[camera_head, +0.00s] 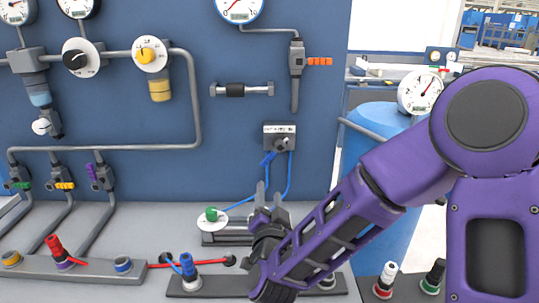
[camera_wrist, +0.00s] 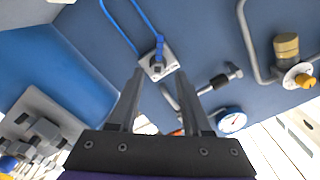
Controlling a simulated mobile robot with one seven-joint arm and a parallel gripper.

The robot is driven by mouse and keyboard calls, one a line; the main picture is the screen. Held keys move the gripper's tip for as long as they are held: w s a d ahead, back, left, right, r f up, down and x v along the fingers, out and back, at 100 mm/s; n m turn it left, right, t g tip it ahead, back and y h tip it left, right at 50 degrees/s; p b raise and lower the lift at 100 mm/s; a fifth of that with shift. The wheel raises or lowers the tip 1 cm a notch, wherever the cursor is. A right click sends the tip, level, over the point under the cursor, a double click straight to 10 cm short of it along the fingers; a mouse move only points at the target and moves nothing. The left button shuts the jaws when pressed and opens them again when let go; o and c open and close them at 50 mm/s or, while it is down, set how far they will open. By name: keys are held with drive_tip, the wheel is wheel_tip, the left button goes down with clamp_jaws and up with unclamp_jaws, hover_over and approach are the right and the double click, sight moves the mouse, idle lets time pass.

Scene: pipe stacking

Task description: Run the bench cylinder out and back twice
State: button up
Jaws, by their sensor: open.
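A grey valve box (camera_head: 279,130) with a small dark lever or knob is fixed to the blue panel. It also shows in the wrist view (camera_wrist: 170,66), ahead of and between my fingertips. Two blue hoses (camera_head: 290,175) run down from it toward the bench. A low grey unit (camera_head: 215,239), apparently the bench cylinder, lies on the bench with a green-knobbed round fitting (camera_head: 211,214); my gripper hides its right part. My gripper (camera_head: 269,190) is open and empty, below the valve box, fingers pointing toward the panel. The fingertips look apart from the box. The lever's exact position is unclear.
A valve with an orange handle (camera_head: 319,61) sits above the box, and a horizontal silver-and-black fitting (camera_head: 235,90) is at upper left. Front racks (camera_head: 90,269) carry coloured couplings. A blue tank (camera_head: 382,160) stands right, behind my arm. Open space lies before the panel.

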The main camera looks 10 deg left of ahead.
sight(268, 160)
drive_tip(key=x, duration=1.7)
drive_tip(key=shift+w, duration=0.1)
clamp_jaws()
idle(0.8)
